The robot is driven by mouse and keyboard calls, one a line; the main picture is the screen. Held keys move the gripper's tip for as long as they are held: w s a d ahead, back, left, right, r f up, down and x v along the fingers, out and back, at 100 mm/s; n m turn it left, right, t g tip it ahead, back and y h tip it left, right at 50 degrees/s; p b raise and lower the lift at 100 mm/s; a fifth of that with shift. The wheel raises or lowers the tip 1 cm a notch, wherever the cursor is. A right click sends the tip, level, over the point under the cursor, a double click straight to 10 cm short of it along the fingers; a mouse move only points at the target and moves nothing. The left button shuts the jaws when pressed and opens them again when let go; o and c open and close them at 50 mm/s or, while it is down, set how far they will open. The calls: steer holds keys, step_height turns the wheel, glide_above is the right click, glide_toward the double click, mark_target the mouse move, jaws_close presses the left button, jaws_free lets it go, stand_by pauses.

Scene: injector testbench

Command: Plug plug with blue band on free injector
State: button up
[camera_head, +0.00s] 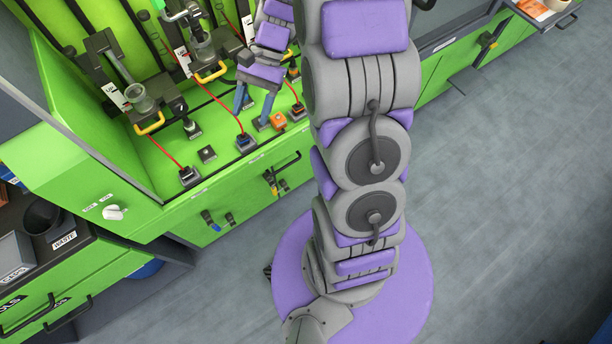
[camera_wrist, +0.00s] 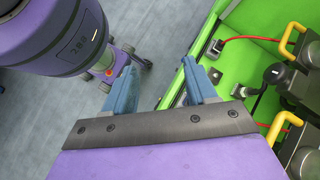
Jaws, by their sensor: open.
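My gripper (camera_head: 252,112) is open, with blue fingers pointing down over the green bench ledge. In the wrist view my gripper (camera_wrist: 158,72) has its fingers apart, with nothing seen between them but floor and the bench edge. Several dark plugs on red cables sit along the ledge: a left plug (camera_head: 187,175), a middle plug (camera_head: 244,142) just below the fingers, and a right plug (camera_head: 297,110). One plug also shows in the wrist view (camera_wrist: 215,48). Injectors, a left one (camera_head: 142,100) and another (camera_head: 202,48), stand in clamps behind; which is free is unclear.
Yellow handles (camera_head: 150,123) stick out below the injector clamps. A waste bin (camera_head: 42,217) is at lower left. The grey floor (camera_head: 510,190) at right is clear.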

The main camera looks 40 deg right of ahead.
steer(key=s+r+n+h, duration=0.2)
steer(key=s+n, duration=0.1)
steer(key=s, duration=0.5)
steer(key=s+a+r+n+t+h, duration=0.1)
steer(key=s+r+n+h, duration=0.2)
steer(key=s, duration=0.5)
steer(key=s+a+r+n+t+h, duration=0.1)
steer(key=s+r+n+h, duration=0.1)
steer(key=s, duration=0.6)
steer(key=shift+s+r+n+h, duration=0.2)
steer(key=shift+n+h, duration=0.1)
steer(key=shift+n, duration=0.6)
steer(key=shift+w+a, duration=0.1)
steer(key=shift+a, duration=0.05)
